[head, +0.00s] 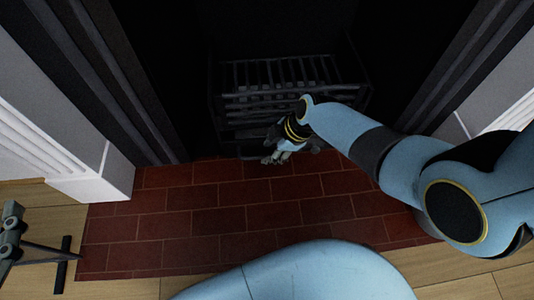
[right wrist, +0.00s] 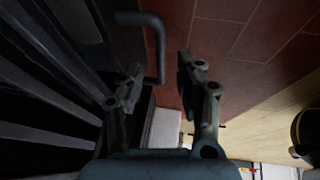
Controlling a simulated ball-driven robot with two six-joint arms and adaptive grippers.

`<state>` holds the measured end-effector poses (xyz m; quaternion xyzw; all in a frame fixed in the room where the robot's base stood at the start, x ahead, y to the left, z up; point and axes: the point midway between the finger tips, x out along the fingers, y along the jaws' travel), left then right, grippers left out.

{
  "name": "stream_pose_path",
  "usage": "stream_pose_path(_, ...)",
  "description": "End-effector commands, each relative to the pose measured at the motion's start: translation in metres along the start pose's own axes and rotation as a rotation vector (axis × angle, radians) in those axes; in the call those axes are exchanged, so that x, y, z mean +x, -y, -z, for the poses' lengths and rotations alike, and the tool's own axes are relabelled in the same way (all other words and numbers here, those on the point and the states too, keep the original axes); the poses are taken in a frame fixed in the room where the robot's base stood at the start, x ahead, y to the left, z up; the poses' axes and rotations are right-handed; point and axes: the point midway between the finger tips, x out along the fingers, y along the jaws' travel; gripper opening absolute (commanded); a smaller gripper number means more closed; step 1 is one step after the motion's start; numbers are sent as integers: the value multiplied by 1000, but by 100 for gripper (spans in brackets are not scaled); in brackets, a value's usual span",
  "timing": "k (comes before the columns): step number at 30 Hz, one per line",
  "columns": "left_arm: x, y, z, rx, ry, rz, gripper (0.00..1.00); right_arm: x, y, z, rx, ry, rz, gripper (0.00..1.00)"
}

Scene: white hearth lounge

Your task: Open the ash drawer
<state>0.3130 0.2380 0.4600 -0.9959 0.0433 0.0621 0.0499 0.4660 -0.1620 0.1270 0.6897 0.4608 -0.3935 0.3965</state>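The ash drawer (head: 246,136) is a dark shape low under the fire grate (head: 270,85) in the head view, partly hidden by my right arm. How far it stands out is too dark to tell. In the right wrist view a dark bent bar handle (right wrist: 157,45) shows at the top, in line with the gap between my right fingers. My right gripper (head: 275,157) is at the front of the grate, just above the brick hearth. It also shows in the right wrist view (right wrist: 159,66), open, with nothing clearly gripped.
The red brick hearth (head: 215,221) in front of the fireplace is clear. Dark side panels and white surround pillars (head: 95,170) flank the opening.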

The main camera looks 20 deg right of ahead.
Motion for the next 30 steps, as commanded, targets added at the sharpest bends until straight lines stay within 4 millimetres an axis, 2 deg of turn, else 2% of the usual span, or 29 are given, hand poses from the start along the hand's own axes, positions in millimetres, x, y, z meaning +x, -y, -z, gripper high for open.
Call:
stream_pose_path(6,18,1,48,19,-202,-2,40,13,2,-1,1,0,3,36)
stream_pose_path(15,26,2,110,44,-454,-6,40,26,1,-1,1,0,2,36)
stream_pose_path(21,24,1,130,52,-537,-7,40,29,1,0,1,0,1,36)
stream_pose_path(30,24,1,134,54,-551,-8,40,29,0,0,0,0,0,36)
